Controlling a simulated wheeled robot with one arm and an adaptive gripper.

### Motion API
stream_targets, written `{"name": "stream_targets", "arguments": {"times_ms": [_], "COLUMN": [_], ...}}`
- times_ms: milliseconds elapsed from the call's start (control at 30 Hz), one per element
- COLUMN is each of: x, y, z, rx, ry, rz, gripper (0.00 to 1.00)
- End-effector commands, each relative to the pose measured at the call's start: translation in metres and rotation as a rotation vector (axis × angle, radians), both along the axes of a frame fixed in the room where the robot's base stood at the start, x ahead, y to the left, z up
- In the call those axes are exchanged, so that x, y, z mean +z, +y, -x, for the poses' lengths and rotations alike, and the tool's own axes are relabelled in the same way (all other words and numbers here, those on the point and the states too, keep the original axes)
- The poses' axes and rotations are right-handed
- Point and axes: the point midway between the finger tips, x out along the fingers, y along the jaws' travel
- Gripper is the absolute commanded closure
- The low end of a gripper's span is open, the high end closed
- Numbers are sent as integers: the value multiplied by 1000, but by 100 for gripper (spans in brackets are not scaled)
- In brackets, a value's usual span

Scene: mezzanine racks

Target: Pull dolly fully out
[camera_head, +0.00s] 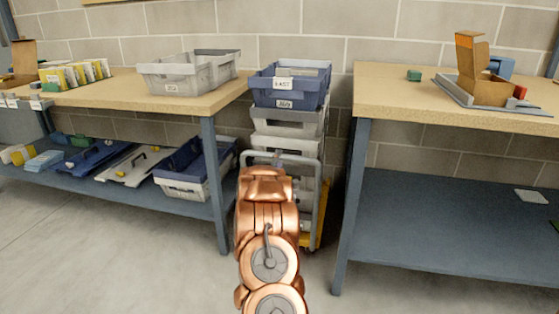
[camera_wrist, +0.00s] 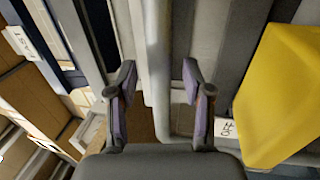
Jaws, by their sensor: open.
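The dolly has a yellow base (camera_head: 312,241) and a grey tube handle (camera_head: 317,200). It stands in the gap between two workbenches, with a stack of totes on it. A blue labelled tote (camera_head: 262,95) is on top, above grey totes (camera_head: 285,127). In the head view my copper arm covers part of the handle and base, and my fingertips are hidden. In the wrist view my gripper (camera_wrist: 158,85) is open, with a light grey bar (camera_wrist: 158,50) of the handle between its fingers. A yellow part (camera_wrist: 285,95) shows at the right; contact with the bar cannot be told.
The left workbench (camera_head: 120,98) carries grey bins (camera_head: 178,78) and small boxes; its lower shelf holds a blue-and-white tote (camera_head: 185,175). The right workbench (camera_head: 400,95) has a leg (camera_head: 352,200) close to the dolly. The floor (camera_head: 150,265) in front is clear.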

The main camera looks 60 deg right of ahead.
Motion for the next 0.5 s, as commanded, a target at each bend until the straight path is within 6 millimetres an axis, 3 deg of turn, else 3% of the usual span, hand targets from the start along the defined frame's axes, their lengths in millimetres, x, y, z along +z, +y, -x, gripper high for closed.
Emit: {"name": "stream_targets", "arguments": {"times_ms": [233, 500], "x": [3, 4], "y": [-19, -21], "z": [-6, -8], "rx": [0, 0], "ry": [1, 1], "rz": [0, -1], "gripper": [49, 49]}}
